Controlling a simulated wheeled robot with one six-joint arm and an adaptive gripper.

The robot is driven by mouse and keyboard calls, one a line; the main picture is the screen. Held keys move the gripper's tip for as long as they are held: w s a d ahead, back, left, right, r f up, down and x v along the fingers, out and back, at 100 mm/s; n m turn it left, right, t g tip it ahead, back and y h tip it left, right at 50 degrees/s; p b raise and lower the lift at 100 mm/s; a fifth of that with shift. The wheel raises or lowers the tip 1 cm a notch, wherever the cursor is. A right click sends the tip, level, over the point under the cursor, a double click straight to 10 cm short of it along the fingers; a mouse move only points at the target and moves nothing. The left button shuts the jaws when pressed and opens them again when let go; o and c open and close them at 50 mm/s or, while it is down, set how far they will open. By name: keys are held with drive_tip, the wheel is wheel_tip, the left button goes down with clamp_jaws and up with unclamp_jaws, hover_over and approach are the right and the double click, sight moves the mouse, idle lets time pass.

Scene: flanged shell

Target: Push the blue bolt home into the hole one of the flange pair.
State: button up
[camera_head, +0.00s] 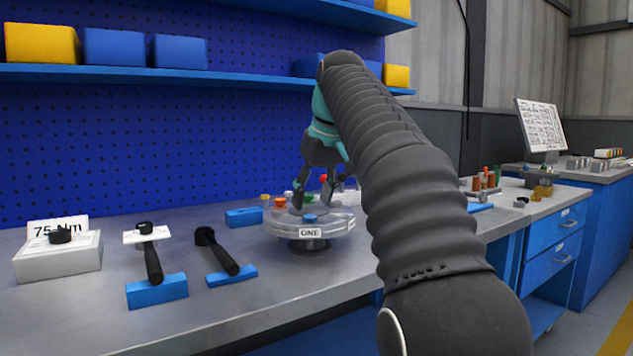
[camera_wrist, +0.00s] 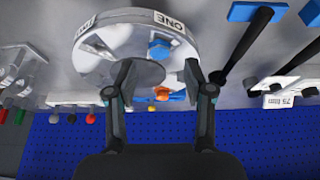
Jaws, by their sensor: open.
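The flange pair (camera_head: 342,225) is a pale, clear-looking round disc on a dark foot, with a "ONE" label on its front rim. The blue bolt (camera_head: 310,218) sits at the front of the disc, just behind that label. In the wrist view the blue bolt (camera_wrist: 160,48) shows by the "ONE" label on the flange pair (camera_wrist: 105,40). How deep it sits is hard to tell. My gripper (camera_head: 312,202) points down over the disc, open and empty. In the wrist view my gripper (camera_wrist: 160,72) has its fingers apart, with the blue bolt beyond the gap between the tips.
An orange bolt (camera_head: 280,202) stands at the disc's left; other coloured heads stand around it. Two dark-handled tools, one here (camera_head: 222,255), and a box marked "75 Nm" (camera_head: 58,258) lie left. The bench front (camera_head: 270,300) is clear. A blue pegboard stands behind.

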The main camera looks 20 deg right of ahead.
drive_tip(key=shift+v, duration=2.1)
drive_tip(key=s+f+m+p, duration=0.1)
drive_tip(key=s+f, duration=1.2)
drive_tip(key=f, duration=0.3)
drive_tip(key=s+a+f+m+t+h+p, duration=0.1)
drive_tip(key=s+f+m, duration=0.1)
drive_tip(key=s+f, duration=1.2)
wheel_tip(320, 180, down, 2)
drive_tip(key=shift+s+f+m, duration=0.15)
drive_tip(key=shift+s+m, duration=0.15)
drive_tip(key=shift+s, duration=0.05)
